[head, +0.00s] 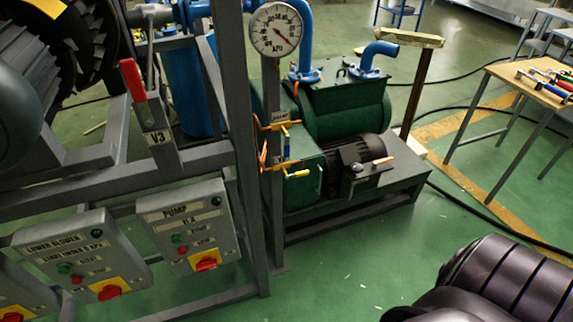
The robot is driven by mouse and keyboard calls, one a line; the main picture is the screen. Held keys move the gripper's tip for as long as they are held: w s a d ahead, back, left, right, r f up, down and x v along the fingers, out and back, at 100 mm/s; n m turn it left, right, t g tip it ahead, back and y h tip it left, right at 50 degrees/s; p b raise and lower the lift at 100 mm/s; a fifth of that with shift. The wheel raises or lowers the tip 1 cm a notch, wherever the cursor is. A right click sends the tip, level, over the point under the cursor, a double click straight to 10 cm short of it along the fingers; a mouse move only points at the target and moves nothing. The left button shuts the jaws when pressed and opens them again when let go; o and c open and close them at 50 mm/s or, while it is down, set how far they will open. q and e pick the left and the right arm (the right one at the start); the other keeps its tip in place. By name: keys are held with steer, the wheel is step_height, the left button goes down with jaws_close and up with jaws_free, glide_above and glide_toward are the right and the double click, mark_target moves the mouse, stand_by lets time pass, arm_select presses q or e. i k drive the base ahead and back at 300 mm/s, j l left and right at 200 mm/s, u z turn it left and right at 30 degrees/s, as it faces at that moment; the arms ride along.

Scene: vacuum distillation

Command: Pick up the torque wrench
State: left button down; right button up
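Several hand tools (548,88) with red, blue and yellow parts lie on a wooden-topped table (503,73) at the right edge. They are too small to tell whether one is the torque wrench, and the picture edge cuts the table off. Neither of my grippers is in view. Only a dark, ribbed part of my own arm shows at the bottom right, well short of the table.
A green pump (345,108) stands on a dark frame in the middle. A grey rack with a pressure gauge (275,29), a red-handled valve lever (132,80) and control boxes (188,227) fills the left. Black cables cross the floor. Green floor (350,262) is clear in front of the pump.

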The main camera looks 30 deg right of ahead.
mark_target(532, 70)
steer(key=z, duration=2.65)
steer(key=i+z, duration=0.35)
steer(key=i, duration=1.6)
steer(key=i+u, duration=0.15)
steer(key=i, duration=0.35)
steer(key=i+l+u, duration=0.15)
steer(key=i, duration=0.3)
steer(key=i+l+u, duration=0.15)
steer(key=i, duration=0.3)
steer(key=i+l+u, duration=0.2)
steer(key=i, duration=0.25)
steer(key=l, duration=0.1)
